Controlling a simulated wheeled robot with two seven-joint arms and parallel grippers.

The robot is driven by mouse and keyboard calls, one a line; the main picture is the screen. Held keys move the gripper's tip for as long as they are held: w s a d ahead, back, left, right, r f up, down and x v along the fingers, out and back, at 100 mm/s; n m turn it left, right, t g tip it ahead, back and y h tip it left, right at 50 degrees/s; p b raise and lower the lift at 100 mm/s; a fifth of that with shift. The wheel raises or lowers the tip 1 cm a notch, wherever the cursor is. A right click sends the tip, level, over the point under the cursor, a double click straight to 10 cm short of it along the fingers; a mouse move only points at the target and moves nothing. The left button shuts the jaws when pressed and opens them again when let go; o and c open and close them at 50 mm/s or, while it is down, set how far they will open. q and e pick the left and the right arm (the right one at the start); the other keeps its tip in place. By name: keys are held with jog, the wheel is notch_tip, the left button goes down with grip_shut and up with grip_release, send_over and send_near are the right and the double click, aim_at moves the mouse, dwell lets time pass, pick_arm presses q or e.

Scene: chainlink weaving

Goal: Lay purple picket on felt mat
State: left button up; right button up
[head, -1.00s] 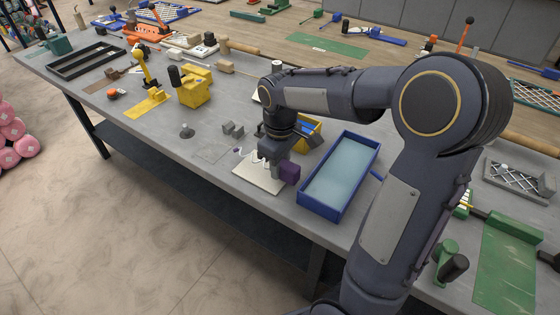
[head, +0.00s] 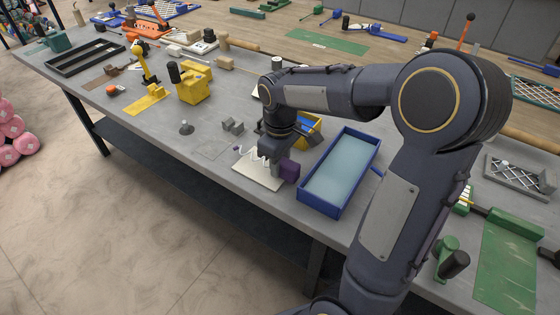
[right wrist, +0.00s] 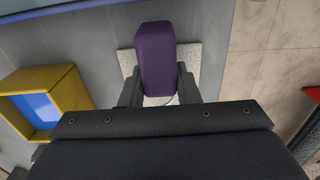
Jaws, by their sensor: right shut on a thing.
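The purple picket (head: 289,171) is a block held in my right gripper (head: 276,164). In the right wrist view the purple picket (right wrist: 157,58) sits between the two dark fingers (right wrist: 158,88), which are shut on it. The felt mat (head: 250,172) is a pale flat square near the table's front edge. The picket is over the mat's right side; whether it touches the mat I cannot tell. The felt mat also shows behind the picket in the right wrist view (right wrist: 190,55). A white zigzag wire lies on the mat. My left gripper is not in view.
A blue tray (head: 374,146) with a pale blue inside stands just right of the mat. A yellow bin (head: 314,134) is behind my gripper. Small grey blocks (head: 232,125) and a grey knob (head: 187,128) lie to the left. The table's front edge is close to the mat.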

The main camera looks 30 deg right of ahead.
jog(key=shift+f, duration=0.4)
jog(key=o, duration=1.1)
notch_tip(320, 180, up, 8)
jog(key=shift+f+p, duration=0.1)
jog(key=shift+p, duration=0.2)
